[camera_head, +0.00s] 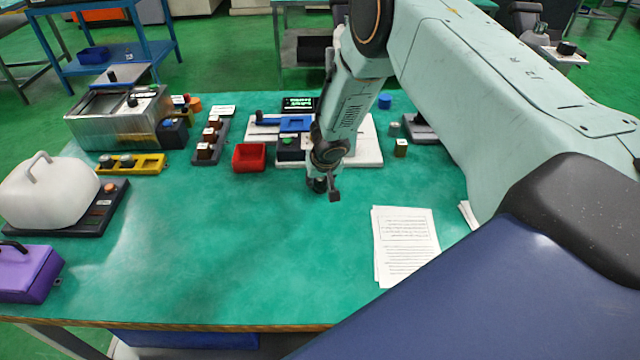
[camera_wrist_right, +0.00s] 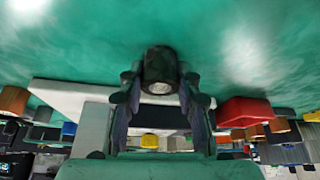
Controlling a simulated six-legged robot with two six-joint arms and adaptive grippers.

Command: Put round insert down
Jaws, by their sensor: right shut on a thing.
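My right gripper (camera_head: 323,187) is over the green tabletop (camera_head: 230,240), just in front of the white base plate (camera_head: 368,153). In the right wrist view its two fingers are shut on the round insert (camera_wrist_right: 160,68), a short dark cylinder with a paler end face. The insert sits at the fingertips, with green tabletop behind it. In the head view it is too small and dark to tell from the fingers. I cannot tell whether it touches the table. My left gripper is not in view.
A red tray (camera_head: 249,157) stands left of my right gripper; it also shows in the right wrist view (camera_wrist_right: 245,111). White papers (camera_head: 405,247) lie to the right. The table's middle front is clear.

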